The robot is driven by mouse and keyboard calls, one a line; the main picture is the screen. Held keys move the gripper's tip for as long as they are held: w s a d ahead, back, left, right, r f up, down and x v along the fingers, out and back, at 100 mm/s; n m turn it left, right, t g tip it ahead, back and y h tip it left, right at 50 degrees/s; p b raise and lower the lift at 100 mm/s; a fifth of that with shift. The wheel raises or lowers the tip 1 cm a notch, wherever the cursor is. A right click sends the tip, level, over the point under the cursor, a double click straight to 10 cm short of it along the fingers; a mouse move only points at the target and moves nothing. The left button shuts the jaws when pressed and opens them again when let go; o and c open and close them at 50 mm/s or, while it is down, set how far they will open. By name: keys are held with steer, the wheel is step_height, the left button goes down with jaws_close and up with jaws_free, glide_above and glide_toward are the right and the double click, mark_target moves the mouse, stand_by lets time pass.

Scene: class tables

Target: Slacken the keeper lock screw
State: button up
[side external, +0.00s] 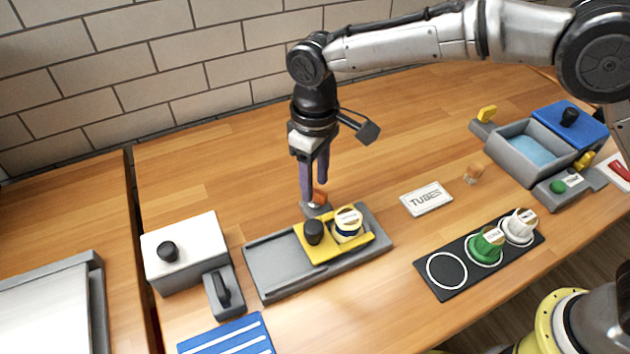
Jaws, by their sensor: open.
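A small orange knob (320,196), which looks like the keeper lock screw, sits on a grey round base (316,210) at the back edge of the grey track (275,271). A yellow sliding plate (322,256) with a black knob (314,232) lies on the track's right part. A white-capped container with a dark band (348,223) stands in the plate. My gripper (314,190) points down with its purple fingers open at the orange knob. One finger partly hides the knob; I cannot tell whether they touch.
A white-lidded box (185,246) and a grey switch (222,288) stand left. A TUBES card (426,198), a small orange-brown piece (474,173) and a black rack (443,287) with green (487,245) and white (519,228) containers lie right. A water basin (528,148) stands back right.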

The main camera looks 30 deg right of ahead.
steer(key=shift+f, duration=0.5)
jaws_close()
steer(key=shift+n, duration=0.3)
steer(key=n, duration=0.5)
steer(key=shift+n, duration=0.3)
steer(key=n, duration=0.5)
steer(key=shift+r, duration=0.1)
steer(key=shift+n, duration=0.3)
